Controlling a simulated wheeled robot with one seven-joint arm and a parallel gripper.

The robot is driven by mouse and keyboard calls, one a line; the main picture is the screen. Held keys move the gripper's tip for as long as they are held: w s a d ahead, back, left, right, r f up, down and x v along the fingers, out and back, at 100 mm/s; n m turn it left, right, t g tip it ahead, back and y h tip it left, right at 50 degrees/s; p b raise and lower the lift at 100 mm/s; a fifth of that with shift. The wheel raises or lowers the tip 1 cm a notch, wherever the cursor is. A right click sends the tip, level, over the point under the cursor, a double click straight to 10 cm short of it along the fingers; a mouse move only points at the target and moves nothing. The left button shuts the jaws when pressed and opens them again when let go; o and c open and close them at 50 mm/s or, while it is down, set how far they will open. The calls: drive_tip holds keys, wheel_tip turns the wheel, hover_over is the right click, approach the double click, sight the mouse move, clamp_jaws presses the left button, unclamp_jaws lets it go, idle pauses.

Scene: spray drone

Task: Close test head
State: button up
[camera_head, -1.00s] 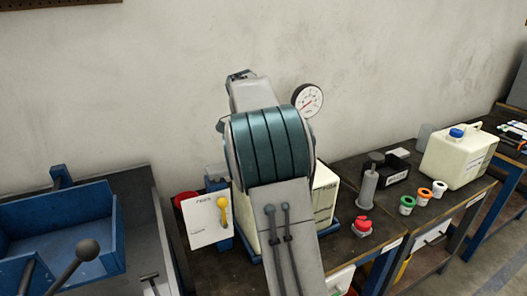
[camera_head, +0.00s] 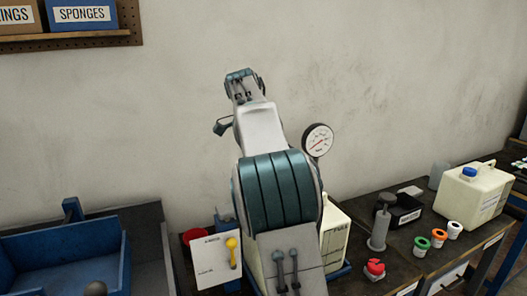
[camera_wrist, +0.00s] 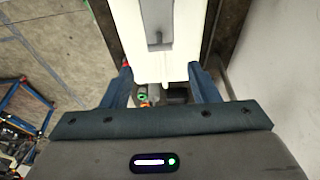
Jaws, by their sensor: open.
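A white plate with small print (camera_head: 210,262) and a yellow lever (camera_head: 232,243) stands upright at the bench's left end in the head view. The lever's round end is up. The print is too small to read, so I cannot tell whether this is the test head. A round gauge (camera_head: 318,140) shows behind my arm, with its mount partly hidden. My gripper (camera_wrist: 163,82) is open in the wrist view, its blue fingers apart. A pale block with a grey slotted part (camera_wrist: 158,30) lies beyond them; I cannot tell what it is.
A cream container (camera_head: 335,232) stands behind my arm.

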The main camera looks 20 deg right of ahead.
drive_tip(key=shift+v, duration=1.15)
drive_tip(key=s+a+f+n+t+y, duration=0.1)
drive_tip(key=s+a+f+n, duration=0.3)
drive_tip(key=s, duration=0.6)
drive_tip(key=s+a+f+n+t+y, duration=0.1)
drive_tip(key=s+a+f+n, duration=0.3)
drive_tip(key=s+f+n, duration=0.4)
drive_tip(key=s+a+f+n+t+y, duration=0.1)
drive_tip(key=s+a+f+n, duration=0.3)
drive_tip(key=s, duration=0.7)
wheel_tip(320, 180, down, 2)
drive_tip(key=shift+s+f+n, duration=0.15)
drive_tip(key=shift+s+n, duration=0.25)
drive_tip(key=shift+n, duration=0.5)
drive_tip(key=shift+a, duration=0.1)
drive_tip(key=shift+c, duration=0.3)
